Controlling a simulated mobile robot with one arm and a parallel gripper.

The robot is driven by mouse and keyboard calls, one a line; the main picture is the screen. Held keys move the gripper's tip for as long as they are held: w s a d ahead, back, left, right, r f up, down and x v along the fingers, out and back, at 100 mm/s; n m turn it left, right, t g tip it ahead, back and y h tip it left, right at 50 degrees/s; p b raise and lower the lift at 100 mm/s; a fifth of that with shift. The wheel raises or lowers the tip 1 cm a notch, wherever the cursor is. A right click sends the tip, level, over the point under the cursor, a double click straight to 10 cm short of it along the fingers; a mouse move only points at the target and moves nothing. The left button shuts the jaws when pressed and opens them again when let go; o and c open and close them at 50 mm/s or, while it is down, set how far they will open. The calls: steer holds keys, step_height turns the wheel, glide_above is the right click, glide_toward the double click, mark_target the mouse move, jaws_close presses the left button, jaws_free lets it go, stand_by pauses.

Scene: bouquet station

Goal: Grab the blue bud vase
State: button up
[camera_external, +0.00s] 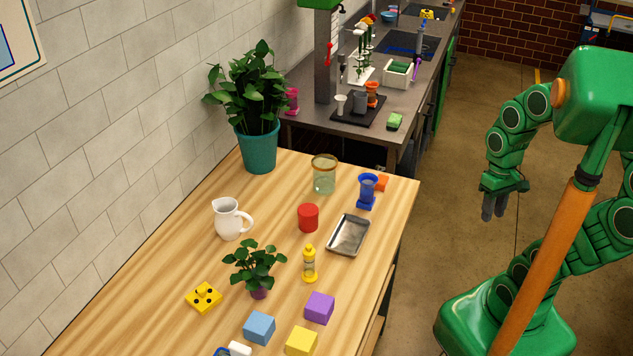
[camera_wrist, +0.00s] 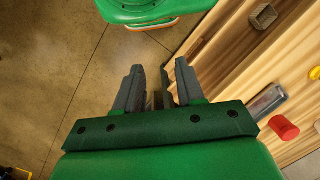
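The blue bud vase (camera_external: 367,188) stands upright near the far right corner of the wooden table (camera_external: 165,270), in the external view. It has a flared rim and a blocky blue foot. I cannot make it out in the wrist view. My gripper (camera_external: 494,207) hangs over the floor to the right of the table, apart from the vase, with its fingers pointing down. In the wrist view my gripper (camera_wrist: 158,88) has its fingers spread with an empty gap between them.
An orange block (camera_external: 382,183) sits right behind the vase. A glass jar (camera_external: 324,176), red cylinder (camera_external: 308,217) and metal tray (camera_external: 348,235) stand nearby. A white pitcher (camera_external: 229,219), potted plants and coloured blocks occupy the rest. Floor (camera_external: 450,230) between gripper and table is clear.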

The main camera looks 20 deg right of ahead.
steer(key=shift+w+d+r+m+h, duration=0.15)
steer(key=shift+d+m+h, duration=0.15)
steer(key=shift+d, duration=0.6)
steer(key=o, duration=0.7)
steer(key=shift+d, duration=0.1)
steer(key=m+g+y, duration=0.4)
steer(key=m+y, duration=0.9)
glide_toward(365, 188)
steer(key=a, duration=0.2)
steer(key=shift+s+a+f+m, duration=0.2)
steer(key=shift+s+a, duration=0.15)
steer(key=shift+a, duration=0.2)
steer(key=shift+s+a+f+m, duration=0.1)
steer(key=shift+s+a+f, duration=0.05)
steer(key=shift+s+a, duration=0.3)
steer(key=shift+f+x, duration=0.25)
steer(key=shift+x, duration=1.1)
steer(key=shift+f+x, duration=0.3)
steer(key=shift+x, duration=1.05)
